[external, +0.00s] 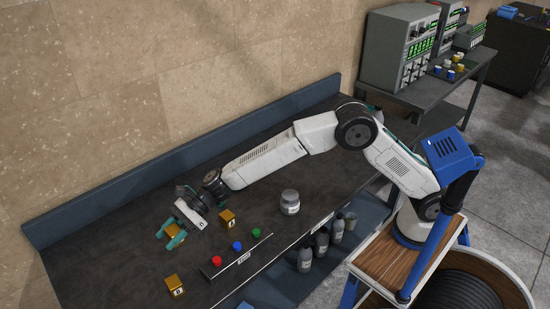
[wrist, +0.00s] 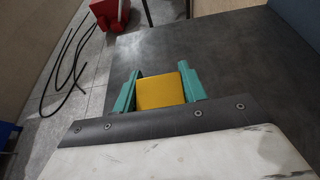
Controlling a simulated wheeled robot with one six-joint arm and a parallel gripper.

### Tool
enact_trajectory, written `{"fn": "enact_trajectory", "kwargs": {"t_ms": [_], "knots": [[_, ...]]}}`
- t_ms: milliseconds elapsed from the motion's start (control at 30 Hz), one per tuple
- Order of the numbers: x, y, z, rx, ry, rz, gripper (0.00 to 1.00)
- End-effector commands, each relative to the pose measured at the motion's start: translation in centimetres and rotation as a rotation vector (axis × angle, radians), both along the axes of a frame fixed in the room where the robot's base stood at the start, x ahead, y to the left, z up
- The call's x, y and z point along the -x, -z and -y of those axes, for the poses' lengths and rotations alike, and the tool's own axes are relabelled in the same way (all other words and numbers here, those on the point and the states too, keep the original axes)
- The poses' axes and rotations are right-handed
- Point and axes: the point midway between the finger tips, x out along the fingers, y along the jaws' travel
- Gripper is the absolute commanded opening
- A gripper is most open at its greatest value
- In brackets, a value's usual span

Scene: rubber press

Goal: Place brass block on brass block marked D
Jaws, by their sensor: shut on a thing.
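My gripper (external: 168,238) is at the left part of the dark bench, its teal fingers shut on a brass block (external: 173,230). In the wrist view the held brass block (wrist: 160,91) shows as a yellow square face between the teal fingers. A second brass block (external: 227,218) with a small label sits on the bench to the right of my gripper. A third brass block (external: 175,286) with a pale label sits near the front edge, below my gripper in the picture. The letters on the labels are too small to read surely.
A strip with red (external: 216,261), blue (external: 237,246) and green (external: 256,233) buttons lies near the front edge. A grey jar (external: 290,201) stands to its right. A raised blue rim (external: 130,188) runs along the back. Bottles (external: 305,260) stand on a lower shelf.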

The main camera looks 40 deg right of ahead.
Motion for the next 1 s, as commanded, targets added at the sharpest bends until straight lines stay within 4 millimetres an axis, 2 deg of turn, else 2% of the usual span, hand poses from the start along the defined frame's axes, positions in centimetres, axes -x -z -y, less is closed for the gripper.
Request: {"fn": "enact_trajectory", "kwargs": {"t_ms": [100, 300, 400, 500, 567, 667, 1000], "knots": [[4.7, -0.6, 0.4, 0.007, -0.076, -0.006, 0.04], [12.6, 0.0, 2.6, 0.020, -0.233, -0.012, 0.04], [15.3, 0.6, 3.9, 0.021, -0.296, -0.014, 0.04], [16.8, 1.3, 4.9, 0.019, -0.339, -0.016, 0.04], [17.2, 1.7, 5.2, 0.018, -0.356, -0.018, 0.04], [16.7, 1.8, 4.4, 0.008, -0.377, -0.006, 0.04], [11.3, 2.7, -2.3, 0.007, -0.377, -0.001, 0.04]]}}
